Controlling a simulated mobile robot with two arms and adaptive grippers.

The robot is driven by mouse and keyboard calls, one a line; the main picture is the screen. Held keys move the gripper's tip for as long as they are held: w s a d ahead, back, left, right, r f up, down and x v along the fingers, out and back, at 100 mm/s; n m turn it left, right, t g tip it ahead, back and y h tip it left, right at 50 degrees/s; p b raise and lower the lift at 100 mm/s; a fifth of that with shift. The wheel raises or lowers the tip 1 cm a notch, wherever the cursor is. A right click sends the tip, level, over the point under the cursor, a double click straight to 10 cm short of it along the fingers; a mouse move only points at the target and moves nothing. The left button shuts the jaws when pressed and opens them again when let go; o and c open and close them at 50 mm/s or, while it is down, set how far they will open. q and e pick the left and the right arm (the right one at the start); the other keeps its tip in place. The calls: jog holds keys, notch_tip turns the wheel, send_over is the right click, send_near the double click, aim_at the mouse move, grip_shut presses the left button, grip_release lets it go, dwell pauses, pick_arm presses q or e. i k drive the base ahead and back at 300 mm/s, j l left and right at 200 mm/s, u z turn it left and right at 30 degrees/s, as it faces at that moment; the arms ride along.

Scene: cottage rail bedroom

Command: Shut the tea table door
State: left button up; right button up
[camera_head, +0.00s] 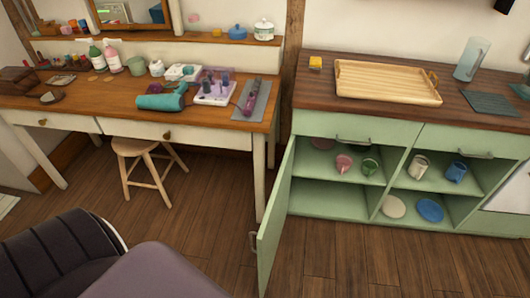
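The green tea table (352,128) stands against the wall on the right, with a dark wooden top. Its green door (275,222) stands wide open, swung out from the left side of the cabinet toward me and seen nearly edge-on. A small handle (253,243) shows on the door's left face, near its free end. The opening behind it is exposed, with a pink mug (343,163) and a green mug (370,166) on the shelf. Neither of my grippers is in view.
A wooden vanity desk (120,105) with bottles and a stool (150,165) stand left of the door. A dark padded chair (60,255) and a mauve surface (155,275) fill the bottom left. The floor (345,260) right of the door is clear.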

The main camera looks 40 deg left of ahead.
aim_at(267, 238)
jog(key=j, duration=1)
jog(key=j+z, duration=0.15)
jog(key=j, duration=0.85)
jog(key=k, duration=0.05)
